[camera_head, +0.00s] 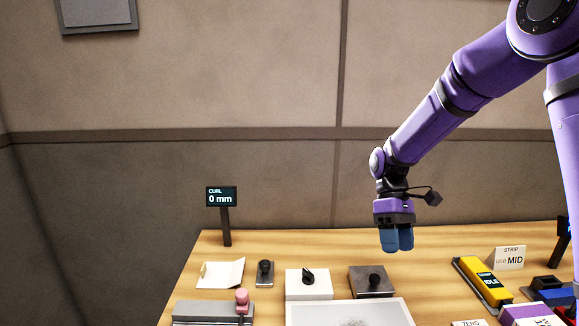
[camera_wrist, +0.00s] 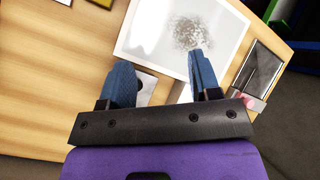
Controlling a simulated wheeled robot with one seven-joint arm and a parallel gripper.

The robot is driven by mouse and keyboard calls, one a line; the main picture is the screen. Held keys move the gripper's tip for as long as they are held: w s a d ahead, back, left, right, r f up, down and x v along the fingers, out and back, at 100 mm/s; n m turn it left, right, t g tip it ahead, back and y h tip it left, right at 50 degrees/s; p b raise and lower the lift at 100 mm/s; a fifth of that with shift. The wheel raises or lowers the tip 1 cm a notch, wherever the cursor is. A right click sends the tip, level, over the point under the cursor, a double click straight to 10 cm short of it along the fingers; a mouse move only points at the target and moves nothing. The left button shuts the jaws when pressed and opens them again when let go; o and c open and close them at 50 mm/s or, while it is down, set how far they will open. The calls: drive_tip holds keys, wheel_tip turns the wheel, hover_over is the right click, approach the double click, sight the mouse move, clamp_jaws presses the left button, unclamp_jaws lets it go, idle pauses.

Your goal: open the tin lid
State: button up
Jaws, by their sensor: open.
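No thing is labelled as a tin. A dark grey metallic box with a black knob (camera_head: 372,281) stands on the table in the head view, and it is the likeliest tin. Its top looks closed. A white block with a black angled knob (camera_head: 309,285) stands to its left. My gripper (camera_head: 397,240) points down above and behind the dark box, apart from it. In the wrist view my gripper (camera_wrist: 160,75) has its two blue fingers apart with nothing held. A pale surface and a black knob show partly behind the left finger, and I cannot tell which box they belong to.
A white-framed tray (camera_head: 300,314) with a grey speckled patch lies at the front. A pink-knobbed device (camera_head: 242,301), a small black-knobbed block (camera_head: 264,273) and a folded white card (camera_head: 220,273) are left. A display (camera_head: 221,197) reads 0 mm. A yellow device (camera_head: 482,285) is right.

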drive_tip(key=s+d+r+m+t, duration=0.35)
drive_tip(key=s+r+t, duration=0.25)
drive_tip(key=s+r, duration=0.5)
drive_tip(key=s+d+r+m+t, duration=0.1)
drive_tip(key=s+r+m+t, duration=0.1)
drive_tip(key=s+r+t, duration=0.3)
drive_tip(key=s+d+r+m+t, duration=0.1)
drive_tip(key=s+r+m+t, duration=0.15)
drive_tip(key=s, duration=0.45)
drive_tip(key=n+g, duration=0.2)
drive_tip(key=g, duration=0.4)
hover_over(375, 277)
wheel_tip(375, 277, down, 23)
wheel_tip(375, 277, down, 10)
drive_tip(key=shift+w+f, duration=0.1)
clamp_jaws()
